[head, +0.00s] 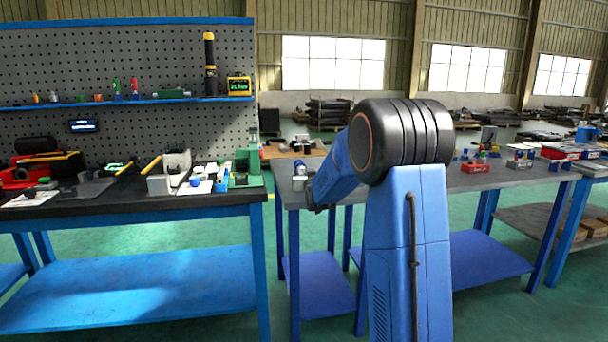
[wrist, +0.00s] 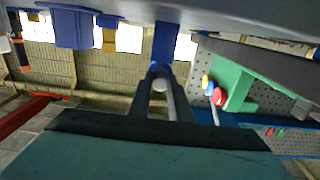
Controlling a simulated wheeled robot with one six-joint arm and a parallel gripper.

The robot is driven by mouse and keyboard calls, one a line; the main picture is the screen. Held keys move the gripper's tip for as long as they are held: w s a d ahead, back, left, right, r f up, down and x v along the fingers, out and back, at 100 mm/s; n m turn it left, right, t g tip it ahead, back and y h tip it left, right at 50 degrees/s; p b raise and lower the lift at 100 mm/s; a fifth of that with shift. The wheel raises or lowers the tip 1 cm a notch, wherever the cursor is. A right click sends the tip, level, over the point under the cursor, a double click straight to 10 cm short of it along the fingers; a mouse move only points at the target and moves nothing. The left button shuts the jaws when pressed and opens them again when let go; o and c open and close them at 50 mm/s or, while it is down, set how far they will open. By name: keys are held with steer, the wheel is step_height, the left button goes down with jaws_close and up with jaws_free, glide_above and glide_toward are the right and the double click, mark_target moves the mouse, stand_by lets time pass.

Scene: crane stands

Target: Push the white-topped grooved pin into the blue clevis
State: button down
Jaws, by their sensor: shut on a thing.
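My gripper (wrist: 160,74) shows in the wrist view as dark fingers shut on a pale, round-ended piece, the white-topped grooved pin (wrist: 159,85). The pin's grooves cannot be made out. An upright blue piece (wrist: 165,42), which looks like the blue clevis, stands just beyond the fingertips and in line with them. I cannot tell whether the pin touches it or is in it. In the head view my own arm hides most of the gripper, and the pin cannot be made out there.
The wrist view is upside down, with the grey bench top (wrist: 250,15) along its upper edge. A blue block (wrist: 75,28), a yellow piece (wrist: 109,35) and a green fixture (wrist: 236,78) stand nearby. In the head view a cluttered black bench (head: 110,204) stands left.

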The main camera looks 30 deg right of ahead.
steer(key=shift+w+d, duration=0.2)
steer(key=shift+w, duration=0.35)
steer(key=c, duration=1.5)
jaws_free()
steer(key=shift+c, duration=0.2)
steer(key=shift+v, duration=2.5)
steer(key=s+a+f+n+g+y, duration=0.1)
steer(key=s+a+f+g, duration=0.3)
steer(key=s, duration=1.4)
steer(key=s+a+f+n+g+y, duration=0.1)
steer(key=s+a+f+g, duration=0.3)
steer(key=s+a, duration=0.7)
steer(key=s+a+f+n+g+y, duration=0.1)
steer(key=s+a+f+g+y, duration=0.2)
steer(key=s, duration=2.3)
steer(key=a+f+g, duration=0.1)
steer(key=a, duration=0.4)
steer(key=shift+s+g, duration=0.2)
steer(key=shift+g, duration=0.1)
